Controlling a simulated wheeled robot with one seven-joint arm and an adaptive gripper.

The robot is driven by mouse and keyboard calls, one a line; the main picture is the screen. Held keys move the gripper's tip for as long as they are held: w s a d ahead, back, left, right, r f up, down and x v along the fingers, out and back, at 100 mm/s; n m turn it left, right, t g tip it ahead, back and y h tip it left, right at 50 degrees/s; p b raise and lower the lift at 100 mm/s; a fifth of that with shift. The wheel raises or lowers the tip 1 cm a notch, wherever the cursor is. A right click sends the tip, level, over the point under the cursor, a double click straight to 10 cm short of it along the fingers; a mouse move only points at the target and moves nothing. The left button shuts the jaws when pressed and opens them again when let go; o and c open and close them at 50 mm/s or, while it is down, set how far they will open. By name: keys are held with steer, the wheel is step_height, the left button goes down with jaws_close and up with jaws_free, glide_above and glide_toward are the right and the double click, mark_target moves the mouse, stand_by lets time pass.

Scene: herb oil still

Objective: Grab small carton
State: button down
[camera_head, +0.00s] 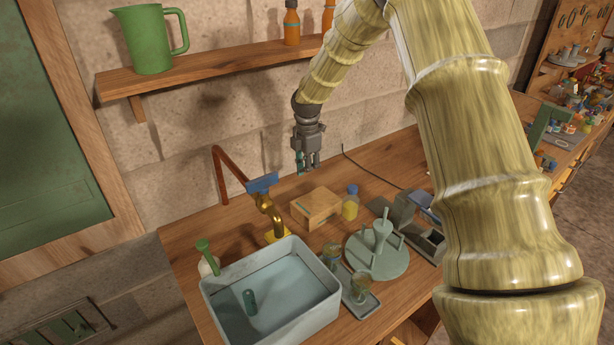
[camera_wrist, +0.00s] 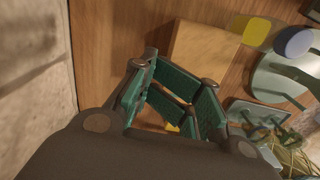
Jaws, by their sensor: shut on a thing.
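My gripper (camera_head: 308,160) hangs above the back of the workbench, near the wall. In the head view only a bit of teal shows at the fingertips. The gripper is shut on it, clear of the bench.
A shelf (camera_head: 205,72) runs along the wall.

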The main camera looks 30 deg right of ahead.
steer(key=shift+c, duration=2.2)
jaws_free()
steer(key=shift+w, duration=0.1)
steer(key=shift+r, duration=0.1)
